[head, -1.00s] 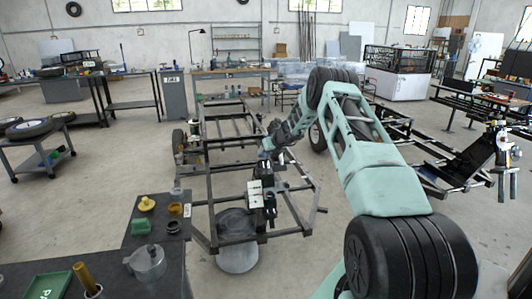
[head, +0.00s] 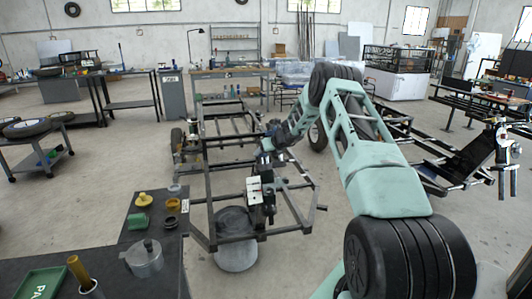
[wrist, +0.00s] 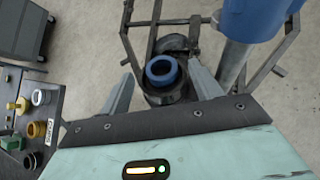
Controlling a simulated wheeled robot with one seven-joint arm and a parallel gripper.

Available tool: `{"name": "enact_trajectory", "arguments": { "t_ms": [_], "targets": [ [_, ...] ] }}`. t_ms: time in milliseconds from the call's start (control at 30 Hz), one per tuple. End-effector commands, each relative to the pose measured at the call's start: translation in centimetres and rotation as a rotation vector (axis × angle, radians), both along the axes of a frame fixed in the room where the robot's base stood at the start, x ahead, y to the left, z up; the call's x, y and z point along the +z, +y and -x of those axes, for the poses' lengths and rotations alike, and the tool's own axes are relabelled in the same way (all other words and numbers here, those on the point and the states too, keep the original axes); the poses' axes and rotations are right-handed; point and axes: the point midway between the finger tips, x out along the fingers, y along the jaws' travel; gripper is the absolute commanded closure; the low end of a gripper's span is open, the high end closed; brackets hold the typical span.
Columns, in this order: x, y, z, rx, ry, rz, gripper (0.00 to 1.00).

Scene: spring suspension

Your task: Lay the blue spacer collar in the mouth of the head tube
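The blue spacer collar (wrist: 162,70) shows in the wrist view as a thick ring. It rests on or in the top of a dark upright tube (wrist: 166,94), which looks like the head tube; how deep it sits I cannot tell. My gripper (wrist: 163,86) is open, its two grey fingers wide apart on either side of the collar and tube, with gaps showing between them and the collar. In the head view my gripper (head: 264,212) is over the front of the dark frame (head: 285,232), and the collar cannot be made out there.
A large blue cylinder on a grey rod (wrist: 256,18) stands close to the right finger. A dark table (head: 120,255) at left holds a yellow cap (head: 144,201), a yellow ring (head: 172,205), a black ring (head: 170,222) and a grey pot (head: 146,262). A bucket (head: 236,256) stands under the frame.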

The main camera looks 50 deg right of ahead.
Motion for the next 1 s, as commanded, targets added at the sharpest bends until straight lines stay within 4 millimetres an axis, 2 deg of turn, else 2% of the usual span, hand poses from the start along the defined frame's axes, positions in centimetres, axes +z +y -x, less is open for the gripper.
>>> {"name": "enact_trajectory", "arguments": {
  "t_ms": [233, 367, 1000],
  "targets": [
    [0.1, 0.0, 0.2, 0.000, 0.000, 0.000, 0.36],
    [0.9, 0.0, 1.0, -0.001, -0.001, 0.001, 0.36],
    [10.1, 1.3, 10.8, -0.002, 0.000, 0.002, 0.36]
  ]
}}
